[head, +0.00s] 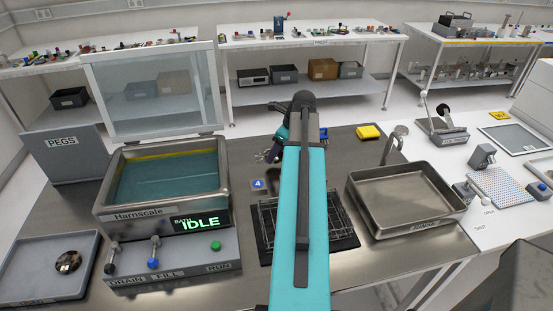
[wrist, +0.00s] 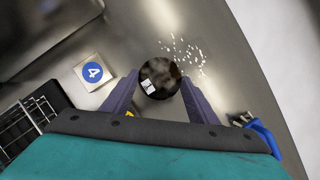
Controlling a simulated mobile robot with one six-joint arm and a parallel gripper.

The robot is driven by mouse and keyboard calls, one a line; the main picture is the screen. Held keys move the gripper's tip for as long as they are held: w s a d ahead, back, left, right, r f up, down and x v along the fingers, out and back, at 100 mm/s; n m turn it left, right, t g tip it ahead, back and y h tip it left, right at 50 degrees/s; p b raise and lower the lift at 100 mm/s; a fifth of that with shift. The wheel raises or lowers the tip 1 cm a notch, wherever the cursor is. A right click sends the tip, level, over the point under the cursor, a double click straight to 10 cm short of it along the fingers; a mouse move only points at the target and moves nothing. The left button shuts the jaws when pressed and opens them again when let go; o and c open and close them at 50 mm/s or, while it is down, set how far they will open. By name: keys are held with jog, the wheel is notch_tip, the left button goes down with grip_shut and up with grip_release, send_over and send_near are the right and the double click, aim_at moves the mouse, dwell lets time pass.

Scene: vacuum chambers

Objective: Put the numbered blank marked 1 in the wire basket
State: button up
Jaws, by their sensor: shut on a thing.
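My gripper (wrist: 160,92) is shut on a dark, shiny round blank (wrist: 158,70), seen between the fingertips in the wrist view. A small white label shows on the blank, but its number is too small to read. In the head view my own arm hides most of the gripper and the blank. The black wire basket (head: 335,211) stands on the steel bench, partly behind my arm. A corner of it shows at the left of the wrist view (wrist: 22,122), apart from the gripper. Another metallic disc (head: 68,262) lies in the grey tray at the left.
A tile with a blue 4 (head: 258,184) lies beside the basket. The Harnscale bath (head: 150,212), showing IDLE with its lid raised, stands left. A steel pan (head: 410,208) stands right of the basket. A yellow block (head: 368,132) lies behind. White specks (wrist: 185,52) lie near the gripper.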

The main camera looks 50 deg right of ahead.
aim_at(278, 156)
jog(key=shift+f+p, duration=0.45)
jog(key=shift+f, duration=1.4)
jog(key=shift+f, duration=0.1)
jog(key=o, duration=1.6)
jog(key=shift+b+v, duration=1.15)
jog(key=shift+v, duration=4.95)
jog(key=shift+w, duration=0.15)
